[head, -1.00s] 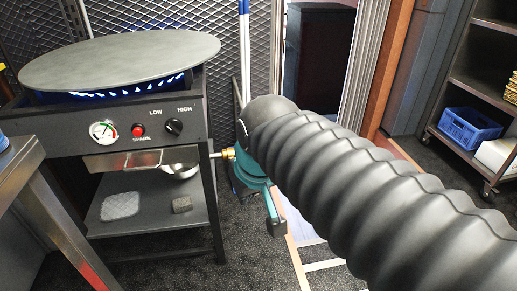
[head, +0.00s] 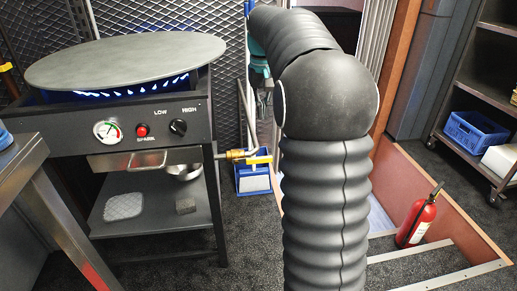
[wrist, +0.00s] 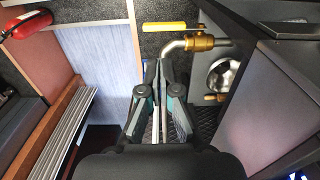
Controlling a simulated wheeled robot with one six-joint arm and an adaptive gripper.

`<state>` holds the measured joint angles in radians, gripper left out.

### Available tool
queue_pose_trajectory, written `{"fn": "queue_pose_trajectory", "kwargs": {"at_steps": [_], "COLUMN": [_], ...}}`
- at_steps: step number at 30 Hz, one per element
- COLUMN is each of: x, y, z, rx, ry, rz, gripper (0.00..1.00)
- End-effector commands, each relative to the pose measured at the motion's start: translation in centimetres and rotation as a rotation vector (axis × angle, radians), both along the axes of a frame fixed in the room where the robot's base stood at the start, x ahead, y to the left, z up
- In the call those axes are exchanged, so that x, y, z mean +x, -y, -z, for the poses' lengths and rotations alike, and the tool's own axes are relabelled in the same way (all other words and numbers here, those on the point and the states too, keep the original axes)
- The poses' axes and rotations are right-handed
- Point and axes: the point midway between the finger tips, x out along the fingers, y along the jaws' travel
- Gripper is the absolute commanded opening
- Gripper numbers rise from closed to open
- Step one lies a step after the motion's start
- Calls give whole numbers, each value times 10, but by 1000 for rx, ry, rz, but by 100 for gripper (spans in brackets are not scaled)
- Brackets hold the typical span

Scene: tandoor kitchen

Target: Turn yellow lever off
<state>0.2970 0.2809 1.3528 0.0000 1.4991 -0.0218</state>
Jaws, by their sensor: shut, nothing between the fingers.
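The yellow lever (head: 258,160) sits on a brass valve (head: 236,154) at the right side of the griddle stand. In the wrist view the lever (wrist: 165,27) lies lengthwise beside the pipe, pointing left from the brass valve (wrist: 200,43). My gripper (wrist: 160,64) is shut and empty, with its tips just short of the pipe bend and apart from the lever. In the head view my gripper (head: 264,100) is partly hidden behind my arm, above the lever. Blue flames (head: 120,88) burn under the round griddle plate (head: 125,61).
The stand's front panel (head: 165,115) has a gauge, a red button and a black knob. A blue-and-white container (head: 253,182) stands behind the lever. A red fire extinguisher (head: 416,220) stands at the right.

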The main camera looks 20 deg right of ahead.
Motion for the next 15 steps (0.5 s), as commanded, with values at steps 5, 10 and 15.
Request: {"fn": "queue_pose_trajectory", "kwargs": {"at_steps": [5,10,15], "x": [5,5,4], "y": [5,5,4], "z": [2,2,5], "rx": [3,2,3], "ry": [-10,-9,-10], "rz": [5,5,5], "gripper": [0,0,0]}}
